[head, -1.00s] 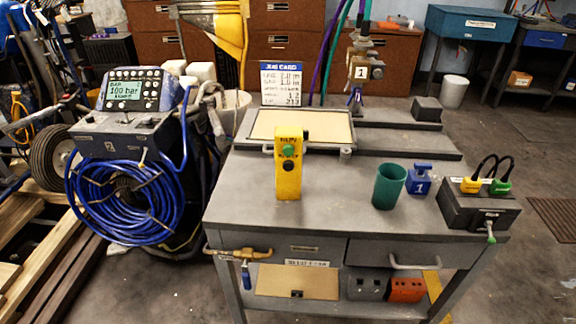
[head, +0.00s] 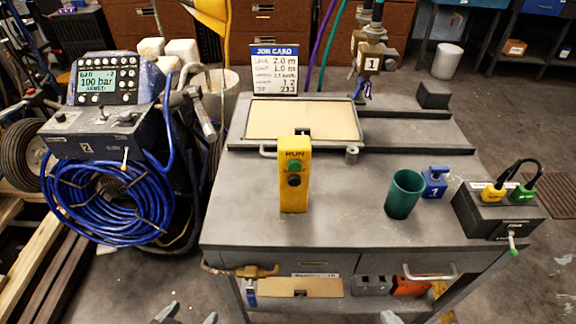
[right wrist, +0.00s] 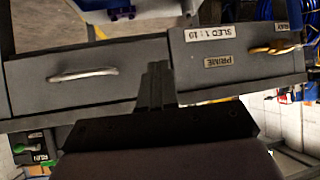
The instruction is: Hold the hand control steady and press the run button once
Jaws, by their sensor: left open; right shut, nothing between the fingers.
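The yellow hand control (head: 293,202) stands upright on the grey bench, in front of the tray. It has a RUN label, a green button (head: 294,166) and a black button (head: 294,180) below it, both facing me. My left gripper (head: 189,315) shows only its two fingertips at the bottom edge of the head view. They are apart, empty and well short of the control.
The grey bench (head: 245,215) carries a green cup (head: 404,195), a blue block marked 1 (head: 434,182) and a dark box with plugs (head: 495,212). The bench top around the control is clear.

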